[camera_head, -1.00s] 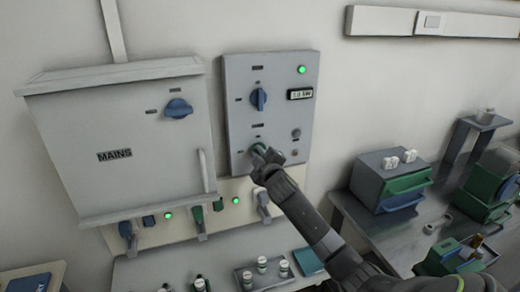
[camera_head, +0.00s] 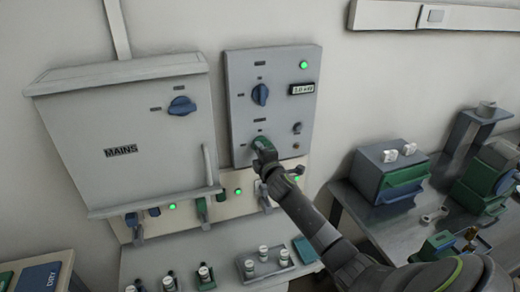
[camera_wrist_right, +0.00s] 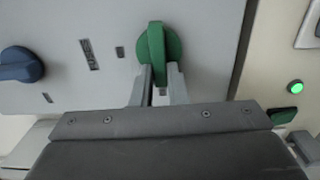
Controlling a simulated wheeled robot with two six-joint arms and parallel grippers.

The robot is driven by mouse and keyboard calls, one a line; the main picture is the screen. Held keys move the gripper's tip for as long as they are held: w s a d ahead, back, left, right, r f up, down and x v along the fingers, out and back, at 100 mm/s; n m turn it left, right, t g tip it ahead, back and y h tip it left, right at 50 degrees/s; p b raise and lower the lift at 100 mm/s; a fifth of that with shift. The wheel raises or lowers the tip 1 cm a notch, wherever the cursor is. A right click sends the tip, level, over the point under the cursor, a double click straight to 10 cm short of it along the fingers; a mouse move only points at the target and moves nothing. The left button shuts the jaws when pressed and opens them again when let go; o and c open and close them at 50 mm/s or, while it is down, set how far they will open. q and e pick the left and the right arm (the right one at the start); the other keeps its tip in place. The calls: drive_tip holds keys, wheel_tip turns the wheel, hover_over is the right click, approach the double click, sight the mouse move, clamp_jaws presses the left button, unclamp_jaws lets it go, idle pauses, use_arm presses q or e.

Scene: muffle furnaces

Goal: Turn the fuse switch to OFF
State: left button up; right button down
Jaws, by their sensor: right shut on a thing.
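The grey control panel (camera_head: 240,110) on the wall carries a blue knob (camera_head: 260,94) above and a green knob (camera_head: 262,144) below. My right gripper (camera_head: 264,160) reaches up from the lower right to the green knob. In the right wrist view my right gripper (camera_wrist_right: 160,85) has its two fingers close together at the near end of the green knob (camera_wrist_right: 158,45), shut on it. The knob's grip bar stands nearly upright in that view. The small labels are too blurred to read, so I cannot tell which one is the fuse switch. My left gripper is out of view.
A MAINS box (camera_head: 125,150) with a blue knob (camera_head: 182,106) is at the left. Levers and green lights line the strip (camera_head: 150,228) below. A bench with small jars (camera_head: 263,253) stands beneath. A drawer unit (camera_head: 390,177) sits at the right.

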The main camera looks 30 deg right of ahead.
idle(0.4)
drive_tip(key=c, duration=1.4)
unclamp_jaws()
drive_tip(key=shift+c, duration=0.2)
drive_tip(key=shift+s, duration=0.1)
drive_tip(key=b+v, duration=0.2)
drive_tip(key=v, duration=1.5)
drive_tip(key=shift+a+b, duration=0.15)
drive_tip(key=shift+b, duration=0.25)
